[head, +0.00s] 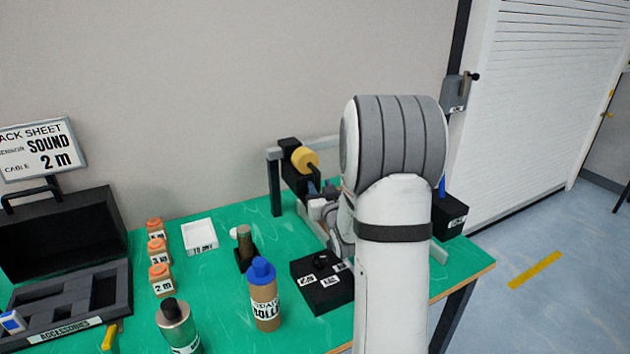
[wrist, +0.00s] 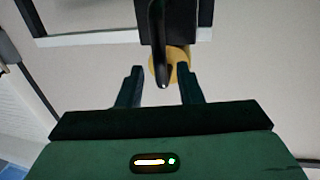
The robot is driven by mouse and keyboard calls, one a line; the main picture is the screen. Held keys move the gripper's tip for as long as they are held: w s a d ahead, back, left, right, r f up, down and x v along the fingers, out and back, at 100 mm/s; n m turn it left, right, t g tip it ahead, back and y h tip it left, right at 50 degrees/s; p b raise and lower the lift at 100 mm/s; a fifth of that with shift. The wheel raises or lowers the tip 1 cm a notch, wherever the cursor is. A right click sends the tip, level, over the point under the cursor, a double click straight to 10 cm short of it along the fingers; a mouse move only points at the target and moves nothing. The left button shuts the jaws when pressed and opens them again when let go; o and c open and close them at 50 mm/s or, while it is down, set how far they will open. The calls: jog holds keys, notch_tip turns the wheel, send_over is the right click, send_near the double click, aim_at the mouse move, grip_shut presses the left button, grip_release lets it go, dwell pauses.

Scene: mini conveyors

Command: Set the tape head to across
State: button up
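The tape head is a black block (head: 293,172) with a yellow roll (head: 304,158), mounted on a grey frame at the back of the green table. In the wrist view the black block (wrist: 190,22) is at the top, with the yellow roll (wrist: 180,62) below it and a dark curved bar, probably its lever (wrist: 158,40), in front. My gripper (wrist: 162,70) is open, its two fingers apart on either side of the bar's lower end. I cannot tell whether they touch it. In the head view my arm hides much of the gripper and conveyor.
A black box with labels (head: 322,287), a blue-capped bottle (head: 264,290), a dark-capped bottle (head: 175,325), orange-topped jars (head: 160,280) and a white tray (head: 199,237) stand left of my arm. An open black case (head: 60,240) and a sign (head: 38,150) are far left.

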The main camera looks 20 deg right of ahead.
aim_at(318, 183)
jog(key=shift+w+d, duration=0.15)
jog(key=shift+w, duration=0.75)
jog(key=shift+w+d, duration=0.1)
jog(key=shift+w, duration=0.75)
grip_shut()
